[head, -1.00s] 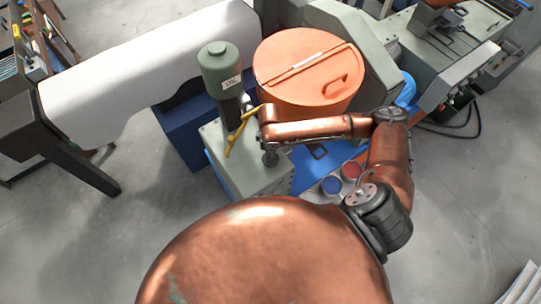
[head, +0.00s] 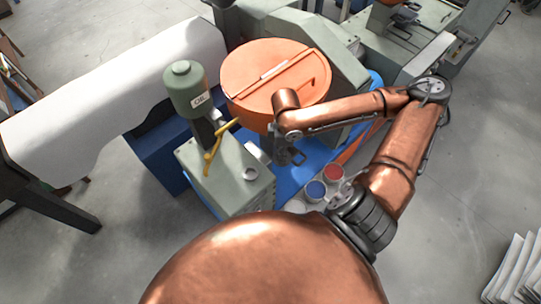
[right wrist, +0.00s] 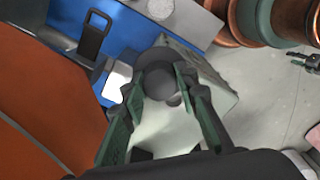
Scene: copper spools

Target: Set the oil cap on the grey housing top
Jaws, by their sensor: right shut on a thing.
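The grey housing (head: 222,178) is a pale grey-green box with a flat top, left of centre in the head view. A small light round spot (head: 250,174) shows near the right side of its top. My right gripper (head: 297,158) is just right of the housing in that view. In the right wrist view its fingertips (right wrist: 158,88) are shut on a dark grey round oil cap (right wrist: 158,72). The pale housing top (right wrist: 172,130) shows behind and below the fingers. I cannot tell the height of the cap above it. My left gripper is not in view.
A green oil bottle (head: 186,88) and a yellow lever (head: 213,150) stand on the housing. An orange lidded drum (head: 255,70) is behind my right forearm. Copper spools (right wrist: 290,18) show in the wrist view.

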